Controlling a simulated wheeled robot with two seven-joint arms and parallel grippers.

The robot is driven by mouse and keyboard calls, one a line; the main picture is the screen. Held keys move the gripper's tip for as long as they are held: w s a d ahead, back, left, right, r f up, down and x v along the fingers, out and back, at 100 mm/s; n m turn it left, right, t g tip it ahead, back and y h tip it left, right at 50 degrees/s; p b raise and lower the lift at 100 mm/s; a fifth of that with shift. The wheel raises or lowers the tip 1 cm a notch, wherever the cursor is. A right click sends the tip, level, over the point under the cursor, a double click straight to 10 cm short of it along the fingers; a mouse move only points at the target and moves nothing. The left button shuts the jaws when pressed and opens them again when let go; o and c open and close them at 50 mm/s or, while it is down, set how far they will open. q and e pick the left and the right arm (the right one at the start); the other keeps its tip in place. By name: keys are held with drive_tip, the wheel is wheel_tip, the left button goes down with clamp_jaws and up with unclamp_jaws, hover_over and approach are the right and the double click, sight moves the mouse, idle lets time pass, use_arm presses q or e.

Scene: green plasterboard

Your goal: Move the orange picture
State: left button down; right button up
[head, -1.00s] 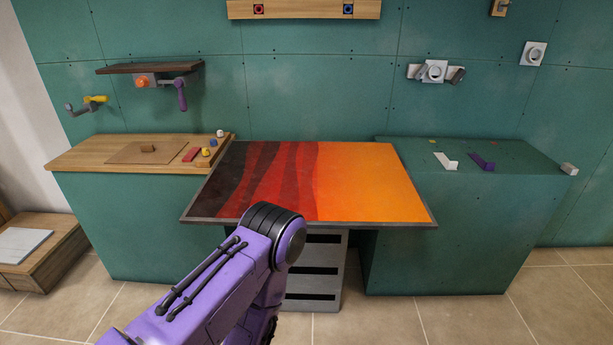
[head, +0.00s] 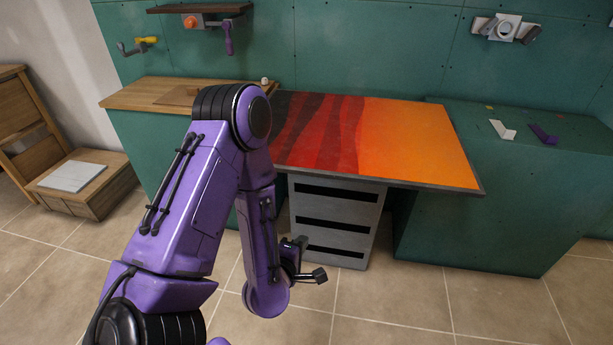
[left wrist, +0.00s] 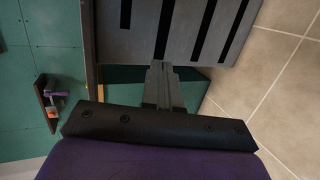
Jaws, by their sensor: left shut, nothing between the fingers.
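The orange picture (head: 415,140) is a large flat panel striped from near-black through red to orange, with a grey edge. It lies between two green cabinets, above a grey slotted unit (head: 330,215). My left arm hides its left part. My left gripper (head: 312,275) is below the picture's front edge, in front of the slotted unit and apart from the picture. In the left wrist view its fingers (left wrist: 160,75) are together and empty, pointing toward the slotted unit (left wrist: 190,25). My right gripper is not in view.
A green cabinet with a wooden top (head: 140,95) stands left, and a green cabinet (head: 490,210) stands right with small white and purple pieces. A low wooden box (head: 88,190) sits at the far left. Tiled floor (head: 400,305) in front is clear.

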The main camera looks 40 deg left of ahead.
sight(305, 174)
use_arm(q)
drive_tip(key=a+r+n+t+y, duration=0.35)
drive_tip(key=r+n, duration=0.35)
drive_tip(key=n, duration=1.2)
drive_tip(key=shift+g+y, duration=0.25)
drive_tip(key=shift+g, duration=0.1)
drive_tip(key=b+x, duration=0.3)
drive_tip(key=x, duration=1)
drive_tip(key=shift+r, duration=0.2)
drive_tip(key=shift+w+a, duration=0.2)
drive_tip(key=shift+w, duration=0.2)
